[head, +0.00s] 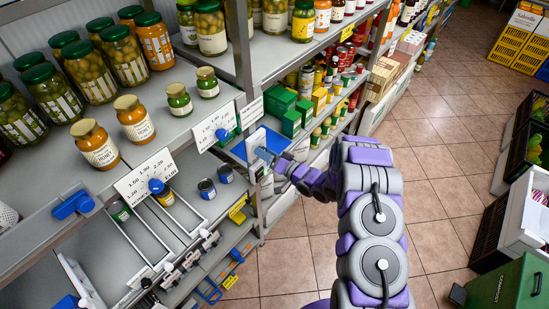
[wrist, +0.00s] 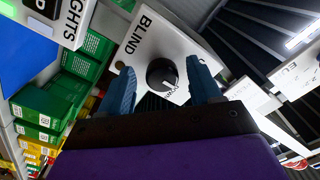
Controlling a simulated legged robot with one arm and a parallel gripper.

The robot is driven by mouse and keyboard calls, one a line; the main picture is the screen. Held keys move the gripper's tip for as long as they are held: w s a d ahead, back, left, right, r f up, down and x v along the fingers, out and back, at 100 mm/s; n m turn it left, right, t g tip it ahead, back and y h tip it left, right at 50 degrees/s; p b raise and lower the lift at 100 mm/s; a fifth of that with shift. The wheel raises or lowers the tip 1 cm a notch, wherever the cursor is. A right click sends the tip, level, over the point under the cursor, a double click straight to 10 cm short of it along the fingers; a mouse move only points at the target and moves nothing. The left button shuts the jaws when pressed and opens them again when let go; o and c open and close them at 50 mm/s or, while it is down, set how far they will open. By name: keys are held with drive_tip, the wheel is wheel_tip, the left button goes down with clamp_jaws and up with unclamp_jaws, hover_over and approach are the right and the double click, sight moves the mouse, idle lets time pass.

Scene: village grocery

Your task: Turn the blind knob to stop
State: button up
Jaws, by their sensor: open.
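In the wrist view, a round black blind knob (wrist: 161,74) sits on a white panel (wrist: 136,48) lettered BLIND. A light mark shows at the knob's lower right edge, with small lettering beside it too blurred to read surely. My gripper (wrist: 160,65) is open, its two blue fingers on either side of the knob in the picture. Whether they touch it I cannot tell. In the head view, my gripper (head: 263,155) reaches left to the end of the shelving, and I cannot make out the knob there.
In the wrist view, a LIGHTS panel (wrist: 60,18) stands at upper left, above green boxes (wrist: 42,108). In the head view, shelves with jars (head: 97,145) and price cards (head: 146,185) lie left of my arm. Open tiled floor (head: 440,150) lies to the right, beside crates (head: 515,210).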

drive_tip(key=v, duration=1.7)
drive_tip(key=shift+d, duration=0.2)
drive_tip(key=shift+s+f, duration=0.1)
